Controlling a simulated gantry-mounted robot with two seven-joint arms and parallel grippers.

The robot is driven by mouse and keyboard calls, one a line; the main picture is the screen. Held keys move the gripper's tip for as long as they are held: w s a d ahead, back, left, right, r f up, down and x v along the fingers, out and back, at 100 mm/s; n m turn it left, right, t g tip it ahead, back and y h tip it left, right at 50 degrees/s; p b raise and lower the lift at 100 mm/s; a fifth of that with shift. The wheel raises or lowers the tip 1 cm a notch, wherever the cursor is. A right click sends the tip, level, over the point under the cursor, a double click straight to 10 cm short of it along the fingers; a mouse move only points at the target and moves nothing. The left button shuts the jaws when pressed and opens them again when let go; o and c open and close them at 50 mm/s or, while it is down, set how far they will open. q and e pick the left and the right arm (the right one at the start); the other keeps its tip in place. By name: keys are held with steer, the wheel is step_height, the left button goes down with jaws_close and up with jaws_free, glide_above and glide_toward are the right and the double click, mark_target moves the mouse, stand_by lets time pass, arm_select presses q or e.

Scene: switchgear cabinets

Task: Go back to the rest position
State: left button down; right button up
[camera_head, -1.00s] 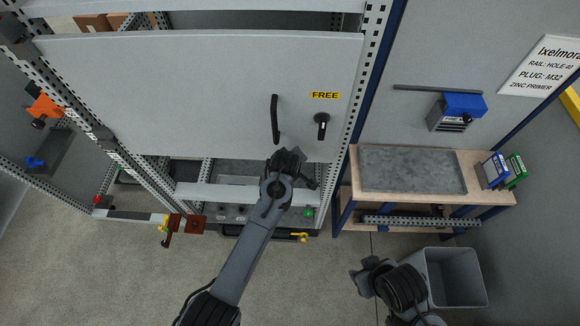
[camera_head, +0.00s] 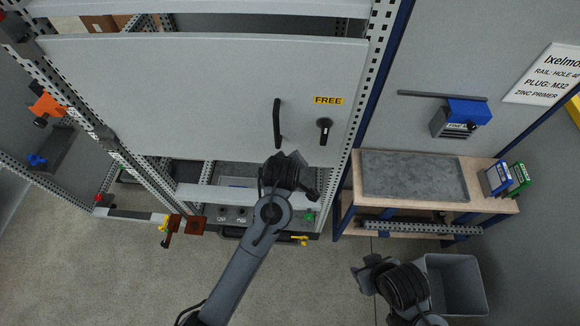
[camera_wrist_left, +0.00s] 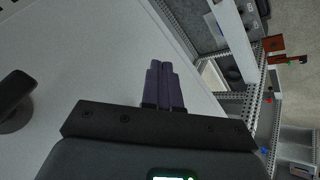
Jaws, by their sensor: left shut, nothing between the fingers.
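My left arm reaches up from the bottom middle in the head view. Its gripper (camera_head: 292,168) is in front of the lower edge of the grey cabinet door (camera_head: 180,95), mostly hidden by the wrist. In the left wrist view the two dark fingers (camera_wrist_left: 165,86) lie together, shut and empty, with the pale door panel (camera_wrist_left: 85,60) behind them. A black door handle (camera_head: 277,123) is above the gripper in the head view, apart from it. My right gripper (camera_head: 362,274) is low, left of the grey bin; its fingers are too unclear to judge.
A yellow FREE label (camera_head: 328,100) and a black latch (camera_head: 324,130) are on the door. A workbench (camera_head: 490,205) stands right of the cabinet, with a grey bin (camera_head: 463,285) before it. Open floor (camera_head: 110,270) lies at lower left.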

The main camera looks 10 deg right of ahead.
arm_select(q)
steer(key=s+a+f+n+g+p, duration=0.1)
steer(key=s+a+f+p, duration=0.1)
steer(key=s+a+f, duration=0.35)
steer(key=s+a+f+g+p, duration=0.2)
steer(key=s+a, duration=0.1)
steer(key=s, duration=0.5)
steer(key=s+a+f+n+g+p, duration=0.1)
steer(key=s+a+f+p, duration=0.1)
steer(key=s+a+f, duration=0.3)
steer(key=s+a+r+m+y+p, duration=0.15)
steer(key=s+a+r+p, duration=0.35)
steer(key=s+a, duration=0.6)
steer(key=a+r+m, duration=0.2)
steer(key=r+m, duration=0.1)
steer(key=r, duration=0.2)
steer(key=a+r+m+b, duration=0.1)
steer(key=a+r+m, duration=0.2)
steer(key=r, duration=0.3)
steer(key=shift+s+a+r+m+t+y, duration=0.2)
steer(key=shift+a+m+t+y, duration=0.15)
steer(key=shift+m, duration=0.4)
